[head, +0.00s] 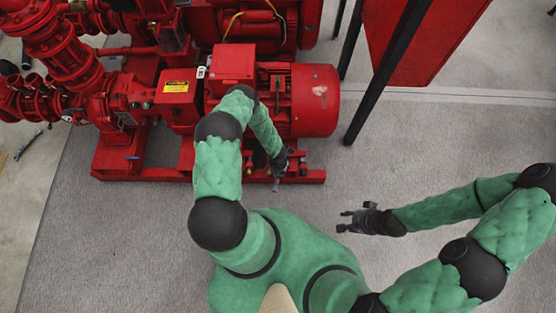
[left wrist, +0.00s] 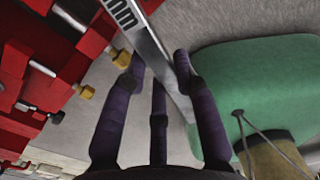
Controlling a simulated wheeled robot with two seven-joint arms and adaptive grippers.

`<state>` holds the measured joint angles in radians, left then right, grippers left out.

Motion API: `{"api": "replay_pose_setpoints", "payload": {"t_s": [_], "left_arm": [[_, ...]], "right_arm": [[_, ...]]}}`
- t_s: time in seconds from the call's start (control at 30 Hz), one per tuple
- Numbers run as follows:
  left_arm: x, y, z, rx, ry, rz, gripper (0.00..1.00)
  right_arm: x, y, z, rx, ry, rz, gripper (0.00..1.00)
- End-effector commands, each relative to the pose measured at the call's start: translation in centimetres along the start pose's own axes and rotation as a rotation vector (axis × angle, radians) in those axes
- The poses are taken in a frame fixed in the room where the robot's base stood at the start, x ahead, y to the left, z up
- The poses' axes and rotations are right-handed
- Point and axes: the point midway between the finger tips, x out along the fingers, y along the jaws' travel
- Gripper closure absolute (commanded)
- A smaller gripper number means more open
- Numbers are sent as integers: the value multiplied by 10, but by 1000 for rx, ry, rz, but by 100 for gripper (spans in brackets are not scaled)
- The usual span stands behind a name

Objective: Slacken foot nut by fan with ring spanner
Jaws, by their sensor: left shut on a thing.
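The spanner (left wrist: 152,47) is a flat silver bar with dark "mm" lettering in the left wrist view. My left gripper (left wrist: 160,72) is shut on it with purple fingers. Its upper end runs out of frame, so I cannot see a ring on a nut. In the head view my left gripper (head: 279,168) is low at the red base's front edge, below the motor (head: 315,100), whose rounded end is at right. Brass-coloured nuts (left wrist: 85,92) sit on red parts left of the fingers; I cannot tell which is the foot nut. My right gripper (head: 356,220) is open and empty over the floor.
Red pipework and a pump (head: 120,100) stand left of the motor on the red base frame (head: 140,174). A red cabinet (head: 415,40) with black legs (head: 385,75) stands at upper right. The grey floor in front is clear.

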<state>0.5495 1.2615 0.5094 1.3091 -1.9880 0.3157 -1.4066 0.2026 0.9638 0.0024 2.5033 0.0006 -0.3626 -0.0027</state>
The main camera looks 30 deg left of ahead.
Motion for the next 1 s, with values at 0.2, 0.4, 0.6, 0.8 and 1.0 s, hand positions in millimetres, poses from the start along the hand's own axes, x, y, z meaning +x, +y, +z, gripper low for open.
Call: {"api": "replay_pose_setpoints", "payload": {"t_s": [0.2, 0.4, 0.6, 0.8, 1.0], "left_arm": [[4, 0, 1, 0, -2, 0, 100], [9, 0, 0, 1, -1, 0, 100], [13, 0, 1, 0, -2, 0, 100], [13, 1, 1, 0, -2, 0, 100], [13, 0, 1, -4, -2, 0, 100]], "right_arm": [[0, 0, 0, 0, 0, 0, 60], [0, 0, 0, 0, 0, 0, 60], [0, 0, 0, 0, 0, 0, 60], [0, 0, 0, 0, 0, 0, 60], [0, 0, 0, 0, 0, 0, 60]]}}
